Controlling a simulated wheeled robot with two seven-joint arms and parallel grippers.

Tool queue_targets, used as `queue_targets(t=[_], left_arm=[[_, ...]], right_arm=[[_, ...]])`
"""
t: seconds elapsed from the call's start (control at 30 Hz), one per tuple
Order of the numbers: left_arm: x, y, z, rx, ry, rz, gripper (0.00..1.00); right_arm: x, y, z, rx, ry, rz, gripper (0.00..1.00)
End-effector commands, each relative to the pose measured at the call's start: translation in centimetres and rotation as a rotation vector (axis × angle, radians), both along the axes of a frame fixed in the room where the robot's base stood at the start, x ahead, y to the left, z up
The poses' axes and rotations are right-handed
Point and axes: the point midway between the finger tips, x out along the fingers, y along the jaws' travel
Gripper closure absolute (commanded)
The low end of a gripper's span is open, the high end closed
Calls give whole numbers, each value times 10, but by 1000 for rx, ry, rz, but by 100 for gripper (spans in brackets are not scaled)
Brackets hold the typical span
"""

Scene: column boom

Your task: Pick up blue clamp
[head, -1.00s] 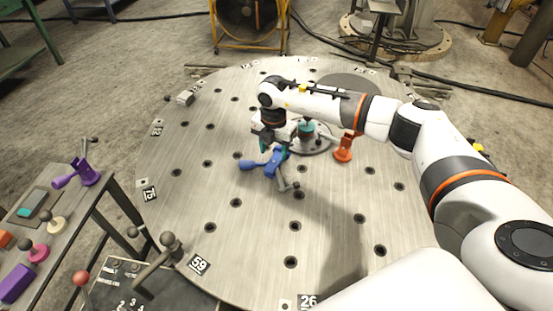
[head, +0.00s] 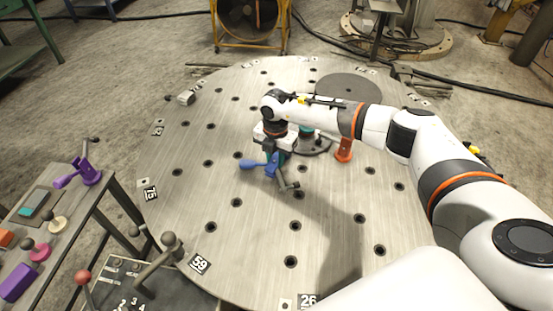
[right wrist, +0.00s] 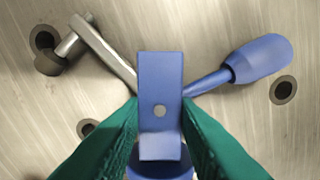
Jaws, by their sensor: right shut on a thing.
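The blue clamp (head: 272,165) is on the round metal table (head: 225,215), near its middle in the head view. Its blue handle points left and its grey lever points down and right. My right gripper (head: 277,153) is over the clamp, coming from above. In the right wrist view the two green fingertips (right wrist: 160,125) press against both sides of the clamp's blue upright block (right wrist: 160,85). The blue handle (right wrist: 262,58) shows at the right and the grey lever (right wrist: 98,50) at the left. Whether the clamp's base touches the table I cannot tell. My left gripper is not in view.
An orange clamp (head: 344,149) stands right of my right gripper, near a dark round fixture (head: 314,143). A purple clamp (head: 85,174) and other small parts lie on a side bench at the left. The table's front half is clear, with several holes.

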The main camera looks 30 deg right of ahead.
Motion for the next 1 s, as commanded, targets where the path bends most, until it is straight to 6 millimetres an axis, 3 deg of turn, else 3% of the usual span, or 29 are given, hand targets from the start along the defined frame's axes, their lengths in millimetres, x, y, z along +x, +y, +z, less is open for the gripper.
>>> queue_targets(t=[0.17,0.6,1.0], left_arm=[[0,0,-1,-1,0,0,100],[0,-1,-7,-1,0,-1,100],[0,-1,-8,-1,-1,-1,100]], right_arm=[[2,0,13,2,-6,1,100],[1,0,89,1,-5,0,100],[1,0,102,0,-2,0,100]])
